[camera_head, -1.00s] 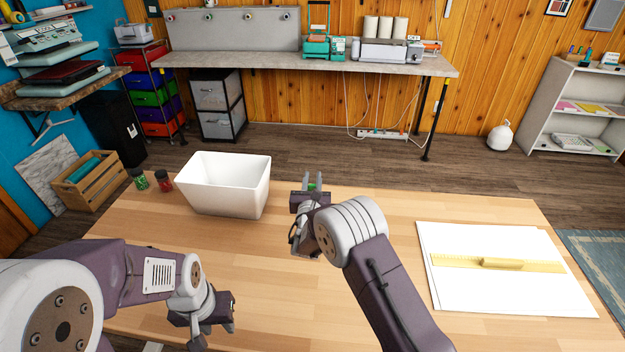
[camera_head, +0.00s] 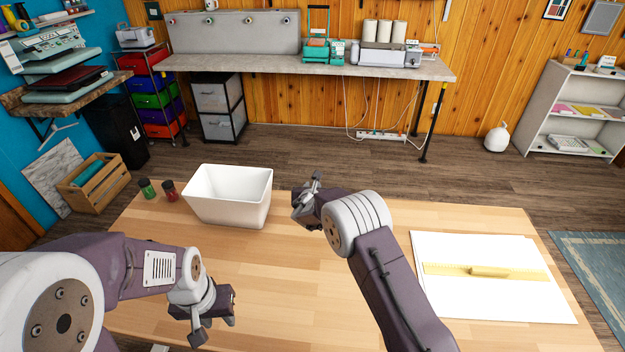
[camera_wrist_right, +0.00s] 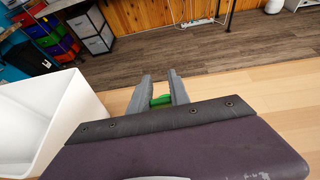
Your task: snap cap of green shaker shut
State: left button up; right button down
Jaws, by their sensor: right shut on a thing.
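A small green shaker (camera_head: 147,189) stands upright at the table's far left edge, with a red one (camera_head: 169,191) beside it. My right gripper (camera_head: 316,180) is raised above the table, to the right of the white bin. In the right wrist view its two fingers (camera_wrist_right: 160,97) are closed on a bright green thing (camera_wrist_right: 161,100). Most of that thing is hidden, so I cannot tell its full shape or whether it has a cap. My left gripper (camera_head: 214,328) is low over the near left of the table, fingers apart and empty.
A white bin (camera_head: 228,207) stands on the table (camera_head: 290,280) between the shakers and my right gripper. It shows close on the left in the right wrist view (camera_wrist_right: 40,125). White sheets with a yellow ruler (camera_head: 490,271) lie at the right. The table's middle is clear.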

jog(key=p, duration=0.2)
jog(key=g+p, duration=0.1)
jog(key=p, duration=0.1)
jog(key=shift+w+r, duration=0.2)
jog(key=shift+w, duration=0.15)
jog(key=shift+w+d+f+g+p, duration=0.1)
jog(key=shift+f+g+p, duration=0.4)
jog(key=shift+p, duration=0.25)
pick_arm(q)
notch_tip(320, 180, up, 7)
pick_arm(e)
jog(key=c, duration=1.2)
grip_release()
pick_arm(q)
jog(key=shift+f, duration=0.1)
notch_tip(320, 180, down, 2)
jog(key=shift+b, duration=1.1)
pick_arm(e)
jog(key=v, duration=0.9)
jog(key=shift+d, duration=0.1)
